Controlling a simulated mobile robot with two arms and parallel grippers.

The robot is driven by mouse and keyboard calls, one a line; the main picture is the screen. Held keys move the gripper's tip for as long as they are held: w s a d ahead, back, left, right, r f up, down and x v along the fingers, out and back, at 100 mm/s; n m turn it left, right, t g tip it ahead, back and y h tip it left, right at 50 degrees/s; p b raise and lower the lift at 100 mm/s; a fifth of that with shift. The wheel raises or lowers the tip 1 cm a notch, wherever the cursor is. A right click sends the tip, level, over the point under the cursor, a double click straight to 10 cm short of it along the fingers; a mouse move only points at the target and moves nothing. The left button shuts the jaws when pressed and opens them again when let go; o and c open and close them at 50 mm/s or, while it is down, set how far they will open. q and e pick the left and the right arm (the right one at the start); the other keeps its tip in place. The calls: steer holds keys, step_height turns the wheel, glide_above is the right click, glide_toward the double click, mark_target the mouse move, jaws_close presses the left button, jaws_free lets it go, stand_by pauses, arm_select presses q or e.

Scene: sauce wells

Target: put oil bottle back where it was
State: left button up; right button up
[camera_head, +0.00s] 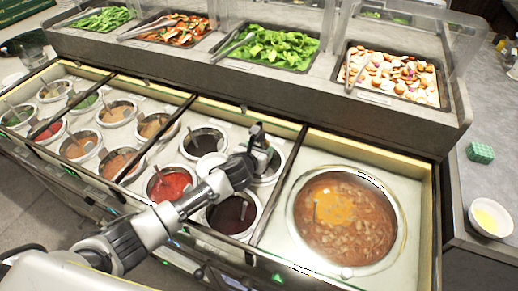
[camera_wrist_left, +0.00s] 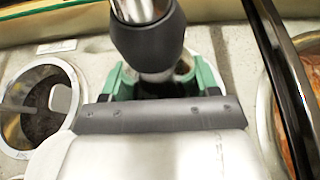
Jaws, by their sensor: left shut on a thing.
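My left gripper (camera_head: 258,140) is over the sauce counter, above a round well (camera_head: 271,163) just left of the big soup pot. It is shut on a dark grey piece with a shiny metal part, seen in the left wrist view, which I take to be the oil bottle (camera_wrist_left: 147,35). Green parts show on both sides of it in that view. The gripper hides much of the held thing, and its lower end is not clear. I cannot tell whether it touches the counter. My right gripper is not in view.
The soup pot (camera_head: 345,222) is right of the gripper. Several sauce wells, including a red one (camera_head: 170,183) and a dark one (camera_head: 232,214), lie near my left arm. Trays of vegetables (camera_head: 270,48) stand behind. A white bowl (camera_head: 490,217) and a green block (camera_head: 480,152) are at the right.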

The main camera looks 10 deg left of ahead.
arm_select(q)
steer(key=o, duration=1.1)
steer(key=shift+c, duration=0.2)
steer(key=v, duration=1.2)
steer(key=shift+p, duration=0.35)
steer(key=shift+r, duration=0.1)
